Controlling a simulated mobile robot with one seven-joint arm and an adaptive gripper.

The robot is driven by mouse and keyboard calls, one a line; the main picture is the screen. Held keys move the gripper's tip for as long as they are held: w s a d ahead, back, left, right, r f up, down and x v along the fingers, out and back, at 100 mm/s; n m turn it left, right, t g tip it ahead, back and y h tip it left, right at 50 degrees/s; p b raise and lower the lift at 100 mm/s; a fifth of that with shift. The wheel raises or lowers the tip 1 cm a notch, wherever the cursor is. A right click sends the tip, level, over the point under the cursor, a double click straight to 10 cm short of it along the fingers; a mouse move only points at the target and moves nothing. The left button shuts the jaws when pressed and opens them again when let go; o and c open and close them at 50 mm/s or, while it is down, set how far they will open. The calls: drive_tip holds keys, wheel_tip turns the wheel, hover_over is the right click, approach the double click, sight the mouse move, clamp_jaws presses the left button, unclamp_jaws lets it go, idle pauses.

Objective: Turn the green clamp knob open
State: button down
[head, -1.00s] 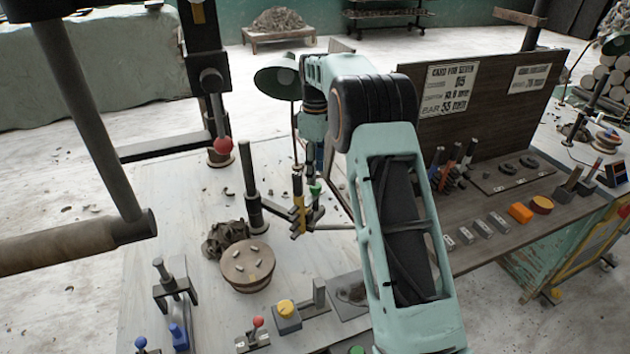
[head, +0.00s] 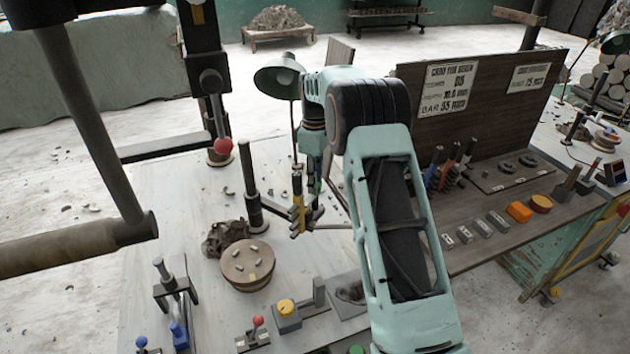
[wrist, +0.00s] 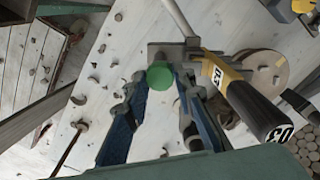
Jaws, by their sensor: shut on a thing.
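The green clamp knob (wrist: 160,75) shows as a round green disc in the wrist view. My gripper (wrist: 162,84) has its two blue fingers, one on each side of the knob, shut on it. The clamp (wrist: 172,52) is a grey metal body, with a yellow and black handle (wrist: 250,103) marked 03 to the right of the fingers. In the head view the clamp (head: 299,216) stands upright on the pale table, and my gripper (head: 315,184) reaches down onto it from above. The knob is mostly hidden there by my gripper.
A dark upright post (head: 252,195) and a round wooden turntable (head: 247,266) stand left of the clamp. Clay trimmings lie scattered on the table. A wooden board with signs (head: 480,110) rises at the right. A desk lamp (head: 279,75) stands behind.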

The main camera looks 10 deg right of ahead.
idle(0.3)
drive_tip(key=m, duration=0.4)
drive_tip(key=shift+p, duration=0.3)
drive_tip(key=m, duration=0.3)
drive_tip(key=shift+m, duration=0.3)
drive_tip(key=m, duration=0.4)
drive_tip(key=shift+m, duration=0.3)
drive_tip(key=shift+m+p, duration=0.35)
drive_tip(key=shift+m, duration=1.45)
drive_tip(key=c, duration=1.6)
unclamp_jaws()
